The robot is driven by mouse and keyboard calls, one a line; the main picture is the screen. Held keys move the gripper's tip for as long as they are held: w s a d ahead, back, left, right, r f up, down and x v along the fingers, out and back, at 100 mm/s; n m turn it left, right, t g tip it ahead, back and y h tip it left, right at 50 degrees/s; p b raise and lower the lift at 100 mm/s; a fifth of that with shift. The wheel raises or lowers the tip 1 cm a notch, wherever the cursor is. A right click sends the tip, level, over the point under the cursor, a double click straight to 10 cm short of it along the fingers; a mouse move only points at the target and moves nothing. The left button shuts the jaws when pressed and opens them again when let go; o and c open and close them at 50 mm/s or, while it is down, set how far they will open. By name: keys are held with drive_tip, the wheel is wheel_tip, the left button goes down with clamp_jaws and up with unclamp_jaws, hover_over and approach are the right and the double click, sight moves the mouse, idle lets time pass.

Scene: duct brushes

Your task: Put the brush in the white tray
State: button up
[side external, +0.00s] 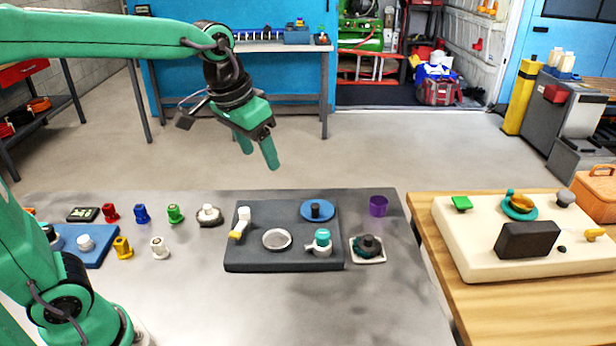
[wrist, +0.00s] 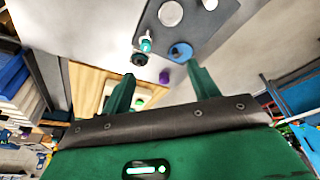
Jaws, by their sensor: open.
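A round brush (side external: 369,243) with a black knob and dark teal bristles sits in the small white tray (side external: 381,259), with the tray's pale rim showing around it. In the wrist view the brush (wrist: 138,59) is a small dark round shape; I cannot make out the tray there. My gripper (side external: 259,158) is open and empty, high above and behind the table, up and left of the brush. Its two green fingers (wrist: 161,72) stand apart in the wrist view with nothing between them.
Left of the tray lies a dark grey board (side external: 290,261) with several fittings. Several coloured pegs and a grey round piece with a white knob (side external: 209,214) stand farther left. The front of the grey table is clear.

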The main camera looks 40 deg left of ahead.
drive_tip(key=s+a+f+t, duration=0.1)
drive_tip(key=s+a+f, duration=0.1)
drive_tip(key=s, duration=0.5)
drive_tip(key=s+a+f+t, duration=0.1)
drive_tip(key=s+f, duration=0.1)
drive_tip(key=s, duration=0.4)
drive_tip(key=shift+s+a+n, duration=0.3)
drive_tip(key=shift+s+a, duration=0.05)
drive_tip(key=shift+a, duration=0.05)
idle(0.5)
